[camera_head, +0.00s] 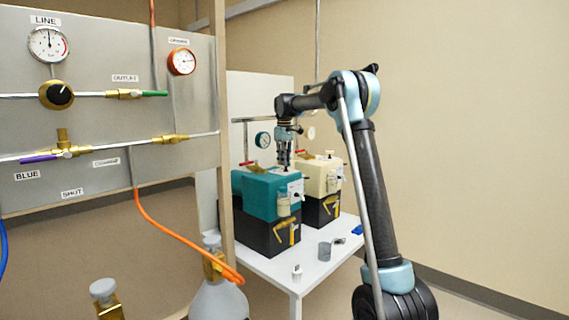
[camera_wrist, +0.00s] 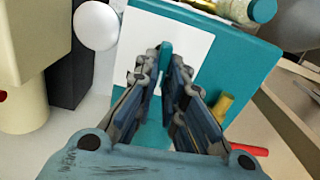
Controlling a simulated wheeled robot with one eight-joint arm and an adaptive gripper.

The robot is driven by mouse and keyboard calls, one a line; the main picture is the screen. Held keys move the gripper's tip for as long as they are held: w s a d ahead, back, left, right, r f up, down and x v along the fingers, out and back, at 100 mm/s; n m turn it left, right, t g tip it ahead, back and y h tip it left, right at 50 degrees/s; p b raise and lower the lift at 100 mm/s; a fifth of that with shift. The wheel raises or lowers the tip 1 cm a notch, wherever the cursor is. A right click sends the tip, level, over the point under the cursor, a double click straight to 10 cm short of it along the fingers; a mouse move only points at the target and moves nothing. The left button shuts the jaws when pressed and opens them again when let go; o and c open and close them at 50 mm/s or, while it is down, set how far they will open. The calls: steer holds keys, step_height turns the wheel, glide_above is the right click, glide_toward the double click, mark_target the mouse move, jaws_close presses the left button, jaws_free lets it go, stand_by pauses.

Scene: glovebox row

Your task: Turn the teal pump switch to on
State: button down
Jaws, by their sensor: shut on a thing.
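The teal pump (camera_head: 262,196) stands on a black base on the white table, beside a cream pump (camera_head: 322,176). My gripper (camera_head: 285,163) points down at the top of the teal pump. In the wrist view the pump's teal body (camera_wrist: 225,60) carries a white plate (camera_wrist: 150,40). A small upright teal switch (camera_wrist: 166,52) shows on that plate. My gripper (camera_wrist: 168,68) has its fingers around this switch and is shut on it. The fingers hide its lower part, and I cannot read whether it stands at on or off.
A gas panel (camera_head: 110,120) with gauges and an orange hose (camera_head: 180,236) stands at the left. A grey cup (camera_head: 325,251) and small items lie on the table (camera_head: 275,262) in front of the pumps. A red handle (camera_wrist: 248,149) lies near the gripper's right side.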

steer(key=shift+m, duration=0.4)
steer(key=c, duration=1.7)
jaws_free()
step_height(320, 180, up, 12)
steer(key=shift+w+f, duration=0.1)
